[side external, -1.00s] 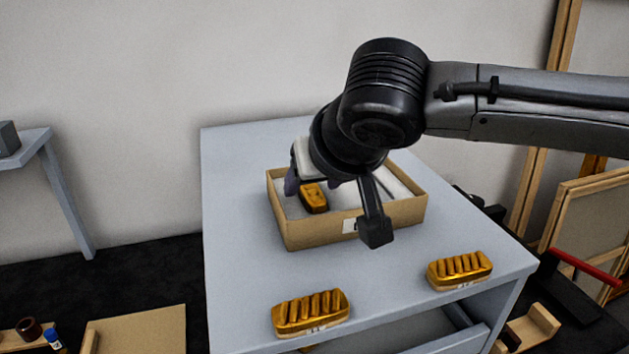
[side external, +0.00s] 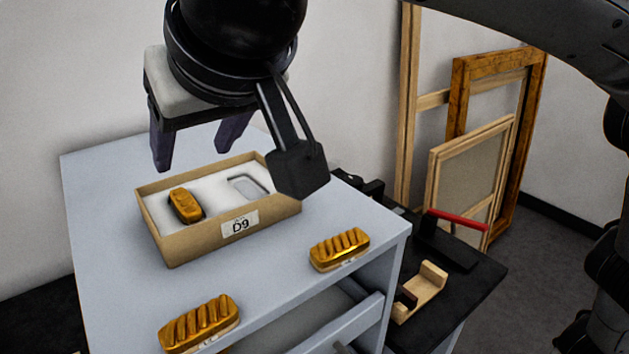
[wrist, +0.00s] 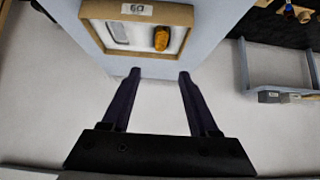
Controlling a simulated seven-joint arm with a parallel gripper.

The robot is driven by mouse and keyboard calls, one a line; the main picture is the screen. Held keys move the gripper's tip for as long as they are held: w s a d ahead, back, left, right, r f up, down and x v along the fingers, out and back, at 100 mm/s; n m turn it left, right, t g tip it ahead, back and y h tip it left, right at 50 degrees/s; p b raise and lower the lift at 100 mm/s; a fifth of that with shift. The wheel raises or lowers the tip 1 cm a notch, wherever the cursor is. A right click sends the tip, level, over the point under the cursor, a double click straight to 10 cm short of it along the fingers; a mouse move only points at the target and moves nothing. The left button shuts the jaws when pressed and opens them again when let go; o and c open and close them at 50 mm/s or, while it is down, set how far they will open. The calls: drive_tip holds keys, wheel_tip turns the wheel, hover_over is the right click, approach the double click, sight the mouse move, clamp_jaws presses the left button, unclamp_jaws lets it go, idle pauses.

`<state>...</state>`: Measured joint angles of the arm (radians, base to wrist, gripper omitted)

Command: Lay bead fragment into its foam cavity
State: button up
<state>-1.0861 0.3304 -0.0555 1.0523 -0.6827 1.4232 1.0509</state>
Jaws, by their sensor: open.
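A gilt fragment (side external: 185,205) lies in the left part of the foam (side external: 215,196), inside a cardboard box (side external: 185,246) labelled D9. A dark edge shows beside it; how deep it sits is unclear. An empty outlined cavity (side external: 248,186) lies to its right. The wrist view also shows the fragment (wrist: 161,39) and the empty cavity (wrist: 118,33). Two ribbed gilt fragments lie on the cabinet top outside the box, one at front left (side external: 200,322), one at right (side external: 339,249). My gripper (side external: 192,160) is open and empty above the box's back side, apart from the fragment.
The box stands on a pale blue-grey cabinet (side external: 110,290) with an open drawer (side external: 335,318) below its front edge. A dark side table (side external: 465,285) at right holds a wooden cradle (side external: 422,292) and a red-handled tool (side external: 458,221). Picture frames (side external: 472,175) lean against the wall.

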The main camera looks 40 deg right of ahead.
drive_tip(key=s+d+f+g, duration=0.1)
drive_tip(key=s+d+f, duration=0.15)
drive_tip(key=d, duration=1.05)
drive_tip(key=s+d+f+g, duration=0.15)
drive_tip(key=d+f, duration=0.25)
drive_tip(key=d, duration=0.9)
drive_tip(key=s+d+f, duration=1)
drive_tip(key=s+f, duration=0.4)
drive_tip(key=f, duration=0.1)
drive_tip(key=shift+s+d+g, duration=0.2)
drive_tip(key=shift+d+g, duration=0.05)
drive_tip(key=shift+g, duration=0.2)
